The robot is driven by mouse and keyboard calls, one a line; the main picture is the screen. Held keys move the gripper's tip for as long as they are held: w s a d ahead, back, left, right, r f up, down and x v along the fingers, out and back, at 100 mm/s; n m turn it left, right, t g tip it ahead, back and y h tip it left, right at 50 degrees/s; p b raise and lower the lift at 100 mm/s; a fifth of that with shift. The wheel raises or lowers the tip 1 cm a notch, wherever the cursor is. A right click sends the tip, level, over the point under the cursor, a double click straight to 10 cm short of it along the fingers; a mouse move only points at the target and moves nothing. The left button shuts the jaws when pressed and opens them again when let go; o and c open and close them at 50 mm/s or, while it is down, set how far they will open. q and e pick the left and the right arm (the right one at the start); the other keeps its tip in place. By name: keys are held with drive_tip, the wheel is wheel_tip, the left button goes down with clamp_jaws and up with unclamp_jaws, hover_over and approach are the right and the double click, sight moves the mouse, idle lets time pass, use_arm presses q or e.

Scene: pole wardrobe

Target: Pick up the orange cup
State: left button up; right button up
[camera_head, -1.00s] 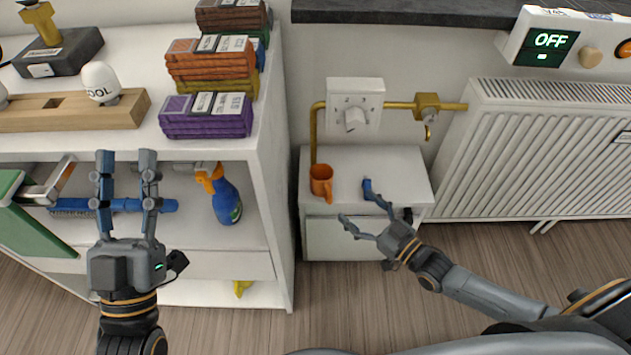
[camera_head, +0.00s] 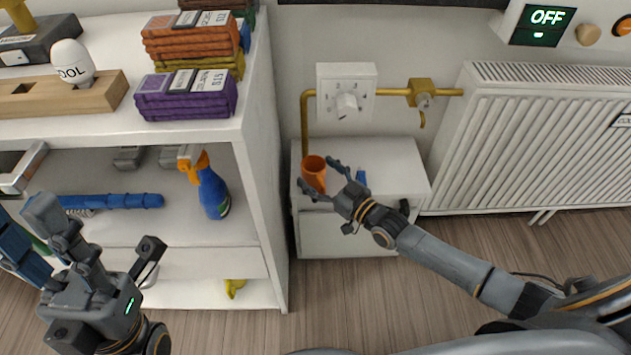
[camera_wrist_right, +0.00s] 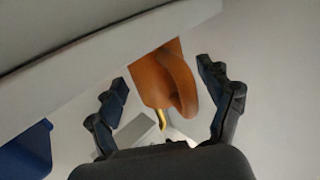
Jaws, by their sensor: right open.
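The orange cup (camera_head: 312,170) stands on the white cabinet top, near its left end, in the head view. My right gripper (camera_head: 320,177) is open, with its fingertips at the near side of the cup. In the right wrist view the cup (camera_wrist_right: 162,75) shows in the gap between the two spread fingers (camera_wrist_right: 165,75), its handle on the right. Contact with the fingers is not visible. My left gripper (camera_head: 22,218) is at the lower left in front of the shelf, its fingers apart and empty.
The white cabinet (camera_head: 390,160) also bears a small blue object (camera_head: 361,176), just right of my right gripper. A white shelf unit (camera_head: 265,180) stands close left of the cup. A yellow pipe (camera_head: 305,120) and dial box (camera_head: 346,95) are behind it. A radiator (camera_head: 540,140) is at right.

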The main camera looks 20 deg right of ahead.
drive_tip(key=shift+w+a, duration=0.2)
drive_tip(key=shift+w, duration=0.2)
drive_tip(key=c, duration=1.3)
drive_tip(key=shift+o, duration=0.2)
drive_tip(key=shift+r, duration=0.1)
